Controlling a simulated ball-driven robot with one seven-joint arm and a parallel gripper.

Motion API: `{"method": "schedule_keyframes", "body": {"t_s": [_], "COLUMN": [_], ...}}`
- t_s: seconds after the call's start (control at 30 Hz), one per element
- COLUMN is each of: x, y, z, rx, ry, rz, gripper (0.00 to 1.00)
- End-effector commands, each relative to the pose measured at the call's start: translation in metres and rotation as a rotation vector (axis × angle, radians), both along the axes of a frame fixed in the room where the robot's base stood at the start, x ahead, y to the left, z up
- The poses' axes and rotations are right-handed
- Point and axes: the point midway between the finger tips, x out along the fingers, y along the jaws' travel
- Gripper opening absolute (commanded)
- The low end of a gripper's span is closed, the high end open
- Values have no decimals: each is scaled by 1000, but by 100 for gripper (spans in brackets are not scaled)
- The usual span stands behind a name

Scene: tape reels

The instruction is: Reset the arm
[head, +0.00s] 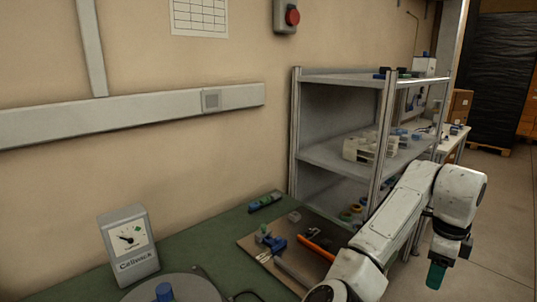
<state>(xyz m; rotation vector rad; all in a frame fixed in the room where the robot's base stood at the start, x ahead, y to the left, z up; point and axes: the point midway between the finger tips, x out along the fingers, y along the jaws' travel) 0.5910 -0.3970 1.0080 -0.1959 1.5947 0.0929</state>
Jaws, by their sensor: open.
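My arm rises from the bottom edge of the head view, bends at an elbow on the right and hangs down there. My gripper (437,277) is at its lower end, pointing down, with dark green at the tip. It is open, in front of the floor to the right of the shelf unit and apart from the bench and shelves. The gap between the fingers is too small to make out.
A metal shelf unit (345,78) with bins and small parts stands behind my arm. A green bench (215,243) holds a gauge (130,245), a round grey device (172,290) and a brown board (262,240) with tools. Bare floor (490,220) lies to the right.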

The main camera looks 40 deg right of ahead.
Motion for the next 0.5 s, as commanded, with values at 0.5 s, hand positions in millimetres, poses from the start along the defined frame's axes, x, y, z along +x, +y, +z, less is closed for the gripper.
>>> {"method": "schedule_keyframes", "body": {"t_s": [0.5], "x": [-2], "y": [1], "z": [-29], "rx": [-213], "ry": [154], "rz": [512], "gripper": [57]}}
